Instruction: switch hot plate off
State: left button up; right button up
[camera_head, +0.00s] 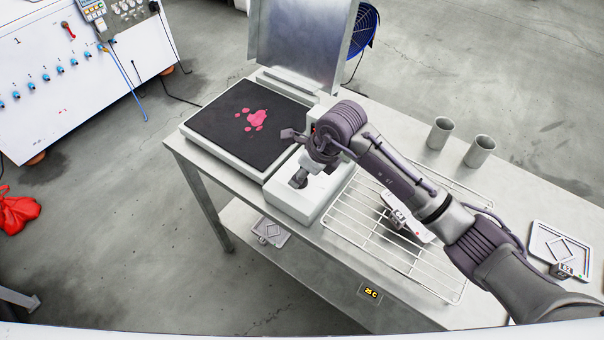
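The hot plate (210,125) is a white-edged unit with a flat black top at the left of the table, bearing pink blobs shaped like a paw print. A white box (290,205) adjoins its right front side. My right arm comes in from the right, and its gripper (300,180) points down at the top of this box. The fingertips are at or just above the box; contact and finger opening cannot be told. Any switch there is hidden by the gripper. My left gripper is not in view.
A wire rack (365,240) lies right of the box, under my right arm, with a small device (398,220) on it. Two metal cups (439,132) stand behind the arm. A raised metal panel (300,40) stands behind the hot plate. A tray (560,245) lies far right.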

jog(key=n+g+b, duration=0.1)
jog(key=n+b, duration=0.2)
jog(key=b, duration=0.1)
jog(key=n+g+b, duration=0.1)
jog(key=n+b, duration=0.2)
jog(key=b, duration=0.2)
jog(key=n+g+b, duration=0.1)
jog(key=n+b, duration=0.3)
jog(key=b, duration=0.1)
jog(key=shift+w+f+g, duration=0.25)
jog(key=shift+w+g, duration=0.05)
jog(key=shift+g, duration=0.1)
jog(key=shift+r+n+g+b, duration=0.15)
jog(key=shift+n+g+b, duration=0.25)
jog(key=shift+n+b, duration=1)
jog(key=o, duration=1.1)
jog(key=shift+o, duration=0.2)
jog(key=shift+r, duration=0.1)
jog(key=v, duration=1.2)
jog(key=shift+w+a+r, duration=0.1)
jog(key=shift+w, duration=0.05)
